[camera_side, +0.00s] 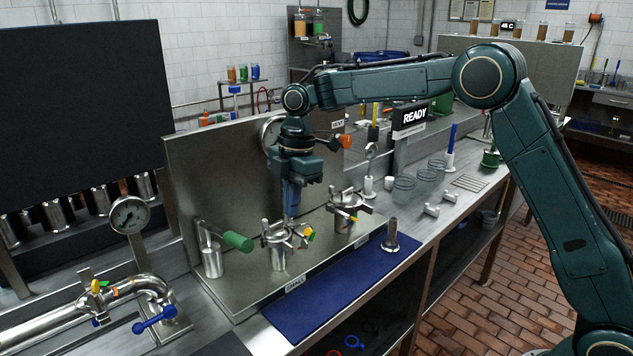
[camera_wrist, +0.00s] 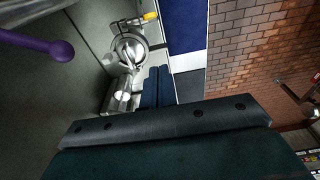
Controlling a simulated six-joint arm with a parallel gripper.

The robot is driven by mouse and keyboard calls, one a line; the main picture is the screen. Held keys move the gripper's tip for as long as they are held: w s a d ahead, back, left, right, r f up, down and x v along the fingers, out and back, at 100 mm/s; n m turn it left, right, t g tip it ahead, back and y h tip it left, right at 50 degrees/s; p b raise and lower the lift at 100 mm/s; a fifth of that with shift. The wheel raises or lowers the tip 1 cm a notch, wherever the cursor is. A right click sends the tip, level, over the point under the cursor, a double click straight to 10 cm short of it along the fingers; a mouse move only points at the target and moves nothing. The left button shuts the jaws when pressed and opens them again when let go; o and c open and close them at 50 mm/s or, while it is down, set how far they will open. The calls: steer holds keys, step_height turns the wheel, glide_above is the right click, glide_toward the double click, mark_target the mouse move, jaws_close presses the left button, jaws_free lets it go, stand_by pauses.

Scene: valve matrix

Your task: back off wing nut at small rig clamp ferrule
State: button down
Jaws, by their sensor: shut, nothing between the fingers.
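The small rig clamp (camera_side: 279,244) is a steel ferrule clamp on an upright steel post, behind the "SMALL" label (camera_side: 295,284). Its wing nut (camera_side: 309,235) has a yellow part and sits at the clamp's right side. My gripper (camera_side: 291,215) points straight down over this clamp with its slim blue fingers together. It holds nothing. From the side view I cannot tell whether the fingertips touch the clamp. In the wrist view the shut fingers (camera_wrist: 158,88) lie beside a steel clamp (camera_wrist: 131,47) with a yellow piece; I cannot tell which rig that is.
A second clamp (camera_side: 346,207) stands to the right. A green-handled fitting (camera_side: 235,241) stands to the left. A steel panel (camera_side: 215,165) rises behind. A blue mat (camera_side: 335,300) in front carries a small steel post (camera_side: 390,237).

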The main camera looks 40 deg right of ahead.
mark_target(309, 228)
steer(key=shift+d+f, duration=0.5)
steer(key=shift+f, duration=0.55)
steer(key=shift+d+f, duration=0.55)
steer(key=shift+f, duration=0.45)
steer(key=shift+d+f, duration=0.5)
steer(key=shift+f, duration=0.55)
steer(key=shift+d+f, duration=0.25)
steer(key=shift+d, duration=0.6)
steer(key=shift+a, duration=0.3)
steer(key=shift+a+f, duration=0.1)
steer(key=shift+a, duration=0.4)
